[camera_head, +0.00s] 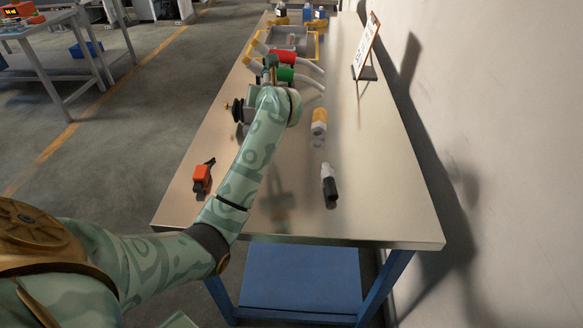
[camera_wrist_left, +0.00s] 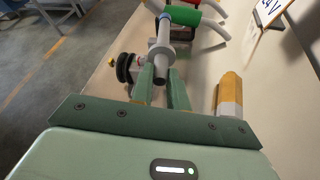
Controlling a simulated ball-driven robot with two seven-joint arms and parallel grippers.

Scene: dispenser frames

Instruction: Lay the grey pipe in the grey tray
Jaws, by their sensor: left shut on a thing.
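My left gripper (camera_wrist_left: 163,92) is shut on the grey pipe (camera_wrist_left: 163,52), which has a wider collar partway along and stands out between the fingers in the left wrist view. In the head view the left gripper (camera_head: 268,76) is over the left half of the table, beside the green item, and the pipe is small and partly hidden by my arm. The grey tray (camera_head: 284,31) lies farther back on the table, beyond the red and green items, and something small seems to lie in it. My right gripper is not in view.
Red (camera_head: 283,57) and green (camera_head: 285,74) items with pale bent tubes stand between gripper and tray. A black round-knobbed part (camera_head: 238,110) is left of the gripper. A yellow-and-white cylinder (camera_head: 319,122) and a sign stand (camera_head: 367,50) are to the right.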

